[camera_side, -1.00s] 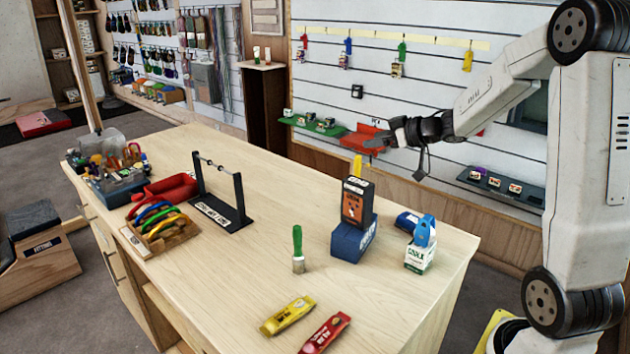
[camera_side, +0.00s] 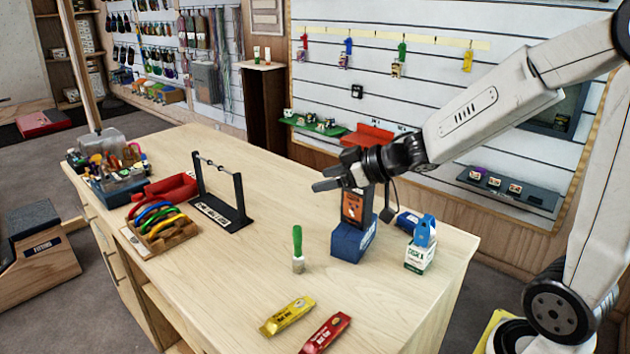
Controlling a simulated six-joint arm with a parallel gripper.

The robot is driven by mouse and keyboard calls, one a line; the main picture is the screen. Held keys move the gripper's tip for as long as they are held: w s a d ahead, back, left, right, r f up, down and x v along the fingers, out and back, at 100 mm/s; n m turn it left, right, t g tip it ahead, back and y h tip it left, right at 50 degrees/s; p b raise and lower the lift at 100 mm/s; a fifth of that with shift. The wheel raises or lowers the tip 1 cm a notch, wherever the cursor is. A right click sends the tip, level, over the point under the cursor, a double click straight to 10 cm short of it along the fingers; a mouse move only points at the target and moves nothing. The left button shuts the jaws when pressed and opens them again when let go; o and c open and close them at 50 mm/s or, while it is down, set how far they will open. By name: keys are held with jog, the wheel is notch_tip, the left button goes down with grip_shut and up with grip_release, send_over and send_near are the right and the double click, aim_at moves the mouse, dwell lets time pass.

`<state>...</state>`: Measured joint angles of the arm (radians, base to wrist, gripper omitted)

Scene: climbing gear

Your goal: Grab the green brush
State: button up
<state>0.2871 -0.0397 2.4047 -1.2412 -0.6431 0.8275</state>
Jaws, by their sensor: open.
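The green brush (camera_side: 298,248) stands upright on the wooden table, with its green handle up and its pale head down. My gripper (camera_side: 318,180) is open and empty. It is in the air above and slightly right of the brush in the picture, apart from it, with its fingers pointing left. It covers the upper part of a dark box with an orange front (camera_side: 353,208), which sits on a blue block (camera_side: 352,242).
A yellow packet (camera_side: 287,315) and a red packet (camera_side: 325,333) lie in front. A black bar stand (camera_side: 222,210), a wooden rack of coloured rings (camera_side: 160,228) and a red tray (camera_side: 172,188) are left. A white-green box (camera_side: 419,257) is right.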

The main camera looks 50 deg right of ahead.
send_near(298, 255)
jog(key=w+r, duration=0.2)
jog(key=r, duration=0.1)
jog(key=shift+w+r, duration=0.1)
jog(key=shift+w, duration=0.3)
jog(key=shift+x, duration=1.3)
jog(key=shift+x, duration=2.6)
jog(key=shift+s, duration=0.15)
jog(key=shift+c, duration=0.2)
grip_shut()
